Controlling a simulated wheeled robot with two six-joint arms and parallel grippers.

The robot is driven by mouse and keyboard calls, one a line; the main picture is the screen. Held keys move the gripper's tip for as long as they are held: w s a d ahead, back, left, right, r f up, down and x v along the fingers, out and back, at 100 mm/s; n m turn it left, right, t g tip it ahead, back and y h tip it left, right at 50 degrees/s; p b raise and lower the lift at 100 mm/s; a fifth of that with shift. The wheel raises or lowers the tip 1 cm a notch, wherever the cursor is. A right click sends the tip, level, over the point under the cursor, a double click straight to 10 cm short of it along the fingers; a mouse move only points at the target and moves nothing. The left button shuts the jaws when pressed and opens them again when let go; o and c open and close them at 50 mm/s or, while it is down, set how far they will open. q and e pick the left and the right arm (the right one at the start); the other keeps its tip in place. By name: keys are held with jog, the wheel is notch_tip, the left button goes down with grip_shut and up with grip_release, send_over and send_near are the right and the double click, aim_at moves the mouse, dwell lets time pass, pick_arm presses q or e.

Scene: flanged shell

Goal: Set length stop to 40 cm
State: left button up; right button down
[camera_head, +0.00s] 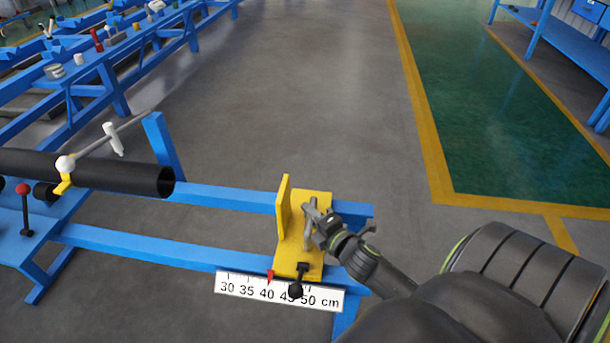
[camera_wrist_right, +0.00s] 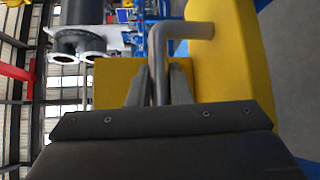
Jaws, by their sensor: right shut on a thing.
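The yellow length stop (camera_head: 297,257) sits across the two blue rails, its upright plate (camera_head: 284,208) facing the pipe. A white scale (camera_head: 280,292) on the front rail reads 30 to 50 cm. The stop's red pointer (camera_head: 270,275) stands at about the 40 mark. A black-knobbed lever (camera_head: 297,290) hangs at the stop's front and partly covers the 45. My right gripper (camera_head: 312,222) is shut on the stop's grey handle, a bent bar that also shows in the right wrist view (camera_wrist_right: 180,30) between the fingers. My left gripper is out of view.
A black pipe (camera_head: 110,175) lies on the blue stand at left, its open end facing the stop with a gap between. A red-knobbed lever (camera_head: 24,205) stands on the stand. Blue racks (camera_head: 110,75) line the back left. Floor beyond the rails is clear.

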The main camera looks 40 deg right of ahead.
jog(key=shift+w+a, duration=0.1)
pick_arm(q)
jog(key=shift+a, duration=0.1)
pick_arm(e)
jog(key=c, duration=1.3)
grip_release()
jog(key=shift+s, duration=0.2)
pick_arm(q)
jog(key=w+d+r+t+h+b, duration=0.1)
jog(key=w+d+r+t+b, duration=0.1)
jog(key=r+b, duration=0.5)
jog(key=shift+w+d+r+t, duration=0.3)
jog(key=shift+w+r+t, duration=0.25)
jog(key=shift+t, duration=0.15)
pick_arm(e)
jog(key=shift+s+a+r, duration=0.25)
jog(key=shift+s+r, duration=0.15)
jog(key=shift+s, duration=2.4)
jog(key=shift+s+a+r, duration=0.3)
jog(key=shift+s+r, duration=0.1)
jog(key=shift+s, duration=2.35)
jog(key=shift+s+a+r, duration=0.25)
jog(key=shift+s+r, duration=0.15)
jog(key=shift+s, duration=2.4)
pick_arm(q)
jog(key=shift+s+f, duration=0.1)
pick_arm(e)
jog(key=shift+s, duration=0.1)
